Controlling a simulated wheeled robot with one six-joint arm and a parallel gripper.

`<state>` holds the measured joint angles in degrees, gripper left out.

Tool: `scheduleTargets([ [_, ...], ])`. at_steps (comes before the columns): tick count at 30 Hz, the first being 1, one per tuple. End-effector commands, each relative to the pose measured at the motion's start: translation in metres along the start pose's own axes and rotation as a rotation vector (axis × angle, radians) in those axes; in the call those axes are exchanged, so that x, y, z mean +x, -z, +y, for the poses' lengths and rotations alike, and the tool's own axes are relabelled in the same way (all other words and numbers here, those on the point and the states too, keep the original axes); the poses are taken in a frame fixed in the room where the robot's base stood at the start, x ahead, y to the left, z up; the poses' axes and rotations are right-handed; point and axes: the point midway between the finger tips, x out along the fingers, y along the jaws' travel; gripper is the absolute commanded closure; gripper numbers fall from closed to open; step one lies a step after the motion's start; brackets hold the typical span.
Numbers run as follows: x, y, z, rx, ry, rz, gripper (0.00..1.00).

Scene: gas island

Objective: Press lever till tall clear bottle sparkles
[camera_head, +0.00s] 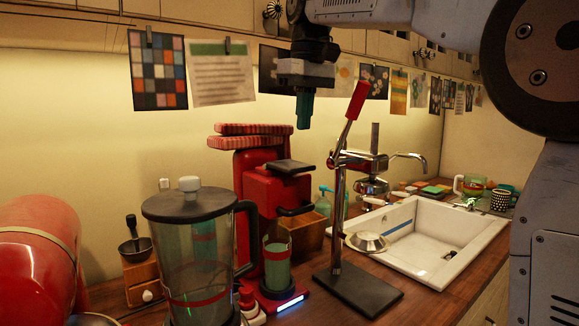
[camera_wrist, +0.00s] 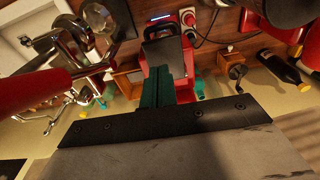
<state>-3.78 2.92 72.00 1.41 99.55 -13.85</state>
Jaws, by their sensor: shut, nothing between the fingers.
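A red soda machine (camera_head: 270,190) stands on the wooden counter, with a flat black lever (camera_head: 292,167) projecting from its top. A tall clear bottle (camera_head: 278,262) with a red band stands upright at the machine's front, above a base with a lit strip. I cannot make out bubbles in it. My gripper (camera_head: 304,122), with teal fingers, is shut and empty, pointing down and apart above the black lever. In the wrist view the fingers (camera_wrist: 166,78) overlap the red machine (camera_wrist: 150,86), with the black lever (camera_wrist: 160,32) just beyond the tips. The bottle is hidden there.
A manual press with a red handle (camera_head: 356,101) stands close to the right of my gripper; that handle (camera_wrist: 35,90) looms in the wrist view. A blender jug (camera_head: 195,250) stands front left. A white sink (camera_head: 430,240) lies right. Papers hang behind.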

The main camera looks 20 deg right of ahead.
Motion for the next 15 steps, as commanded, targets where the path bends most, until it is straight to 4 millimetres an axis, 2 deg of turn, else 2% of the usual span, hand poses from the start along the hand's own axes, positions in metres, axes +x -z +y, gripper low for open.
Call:
scheduleTargets([
  [10, 0.001, 0.001, -0.004, -0.006, 0.001, 0.000, 1.00],
  [15, 0.013, 0.001, -0.003, -0.004, 0.001, -0.001, 1.00],
])
